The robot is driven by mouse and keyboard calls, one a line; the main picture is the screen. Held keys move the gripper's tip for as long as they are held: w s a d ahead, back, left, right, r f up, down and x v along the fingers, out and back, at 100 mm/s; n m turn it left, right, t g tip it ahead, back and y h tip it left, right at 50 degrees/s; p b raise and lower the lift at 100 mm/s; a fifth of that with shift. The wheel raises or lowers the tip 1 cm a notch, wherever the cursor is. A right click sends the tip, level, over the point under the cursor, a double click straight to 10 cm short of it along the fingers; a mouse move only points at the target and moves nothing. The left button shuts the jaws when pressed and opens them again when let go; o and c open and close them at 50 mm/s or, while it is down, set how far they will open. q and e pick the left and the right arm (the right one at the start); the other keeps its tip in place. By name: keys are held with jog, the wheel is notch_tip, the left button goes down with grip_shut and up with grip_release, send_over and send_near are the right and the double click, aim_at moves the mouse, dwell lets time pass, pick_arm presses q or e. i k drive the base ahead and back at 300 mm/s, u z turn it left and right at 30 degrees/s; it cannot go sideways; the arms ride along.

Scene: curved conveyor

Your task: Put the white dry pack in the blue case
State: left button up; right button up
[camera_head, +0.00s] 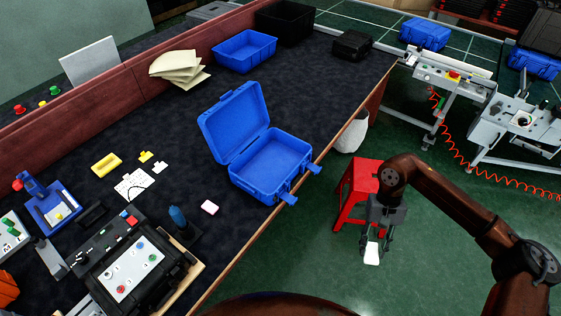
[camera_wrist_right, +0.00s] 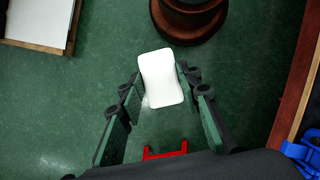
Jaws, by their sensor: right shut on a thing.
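The white dry pack (camera_wrist_right: 161,78) is a small white slab held between the fingers of my right gripper (camera_wrist_right: 160,88). In the head view the right gripper (camera_head: 374,244) is over the green floor, right of the table, with the pack (camera_head: 372,254) hanging at its tips. The blue case (camera_head: 270,163) stands open on the dark table near its right edge, lid raised, and looks empty. The gripper is right of and nearer than the case, apart from it. My left gripper is not in view.
A red stool (camera_head: 357,183) stands behind the right gripper. The table edge (camera_head: 330,148) lies between gripper and case. A blue bin (camera_head: 244,51) stands at the back.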

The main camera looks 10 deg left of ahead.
aim_at(272, 169)
jog(key=u, duration=0.6)
jog(key=i, duration=0.85)
jog(key=u, duration=0.8)
